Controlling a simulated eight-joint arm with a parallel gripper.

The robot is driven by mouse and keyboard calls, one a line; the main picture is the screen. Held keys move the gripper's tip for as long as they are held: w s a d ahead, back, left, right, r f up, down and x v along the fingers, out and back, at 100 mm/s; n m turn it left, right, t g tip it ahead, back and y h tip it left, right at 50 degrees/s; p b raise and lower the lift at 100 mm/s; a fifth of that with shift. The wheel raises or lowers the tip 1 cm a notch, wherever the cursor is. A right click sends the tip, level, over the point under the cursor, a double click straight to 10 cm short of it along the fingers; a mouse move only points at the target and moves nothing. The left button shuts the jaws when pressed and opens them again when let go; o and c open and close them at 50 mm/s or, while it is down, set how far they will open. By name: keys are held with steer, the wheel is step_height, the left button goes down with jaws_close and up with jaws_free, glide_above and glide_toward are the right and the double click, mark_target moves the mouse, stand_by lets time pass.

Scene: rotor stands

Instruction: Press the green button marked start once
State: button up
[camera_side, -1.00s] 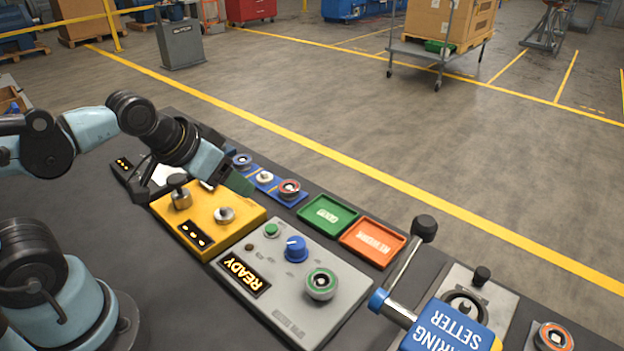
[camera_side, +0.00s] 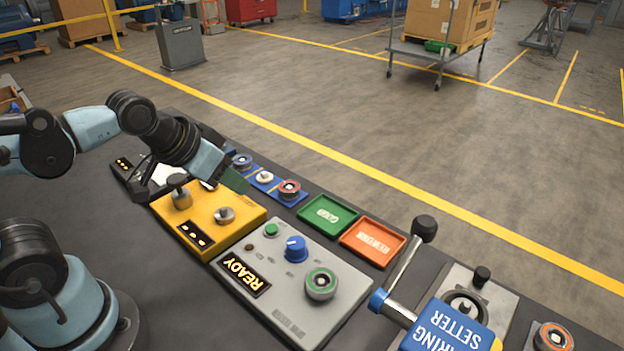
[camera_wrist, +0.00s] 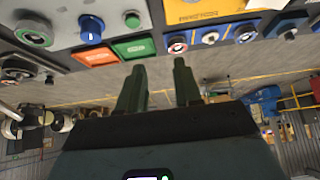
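The small green button (camera_side: 270,230) sits at the top left of the grey control panel (camera_side: 305,318), which also carries a lit READY display (camera_side: 244,275). The button also shows at the top of the wrist view (camera_wrist: 132,19). No readable start marking shows. My gripper (camera_side: 238,182) is above the far edge of the yellow box, up and left of the button and clear of it. In the wrist view my gripper (camera_wrist: 160,66) has its two dark green fingers apart with nothing between them.
A blue knob (camera_side: 296,249) and a green-ringed dial (camera_side: 321,284) share the panel. The yellow box (camera_side: 240,228) with metal knobs stands beside it. Green (camera_side: 328,215) and orange (camera_side: 372,243) trays lie behind. A lever with a blue-and-white sign (camera_side: 443,328) stands at right.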

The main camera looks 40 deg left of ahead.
jaws_close()
stand_by(1.4)
